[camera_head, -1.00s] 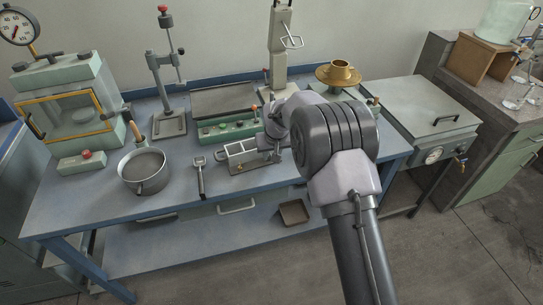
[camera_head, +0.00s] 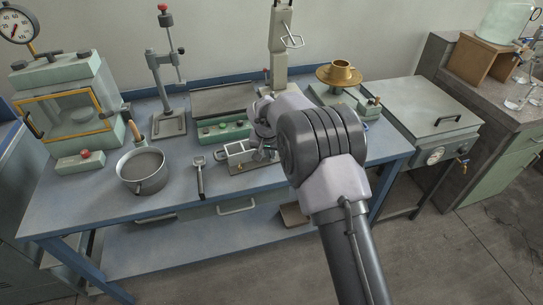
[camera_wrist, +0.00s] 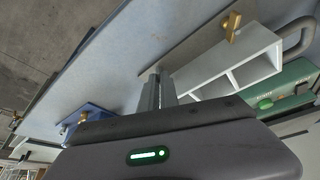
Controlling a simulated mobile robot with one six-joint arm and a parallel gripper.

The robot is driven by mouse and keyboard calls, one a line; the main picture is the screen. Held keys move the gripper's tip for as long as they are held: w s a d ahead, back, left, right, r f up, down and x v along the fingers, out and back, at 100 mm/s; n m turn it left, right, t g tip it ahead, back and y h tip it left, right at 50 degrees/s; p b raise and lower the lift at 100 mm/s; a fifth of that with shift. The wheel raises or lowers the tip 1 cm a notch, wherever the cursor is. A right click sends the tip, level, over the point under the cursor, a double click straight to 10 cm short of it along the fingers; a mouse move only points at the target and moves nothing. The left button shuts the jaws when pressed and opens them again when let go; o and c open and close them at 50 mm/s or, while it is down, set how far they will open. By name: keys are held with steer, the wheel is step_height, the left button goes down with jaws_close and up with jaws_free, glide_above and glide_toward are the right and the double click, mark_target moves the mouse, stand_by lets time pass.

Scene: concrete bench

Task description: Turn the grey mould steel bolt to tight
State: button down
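The grey mould (camera_head: 236,150) has open compartments with pale walls and lies on the bench near its front edge. In the wrist view the mould (camera_wrist: 228,72) is right of my fingers, with a brass-coloured bolt (camera_wrist: 232,24) at its far end. My gripper (camera_head: 264,154) is at the mould's right end, pointing down. In the wrist view my gripper's fingers (camera_wrist: 157,90) are close together beside the mould's near end. Any steel bolt there is hidden by the fingers, and I cannot tell whether they touch it.
A blue block with a brass fitting (camera_wrist: 88,118) stands left of my fingers in the wrist view. A scoop (camera_head: 199,178) and a saucepan (camera_head: 143,171) lie left of the mould. A green box with buttons (camera_head: 224,131) stands behind it. Bench front right is partly hidden by my arm.

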steer(key=c, duration=1.6)
jaws_free()
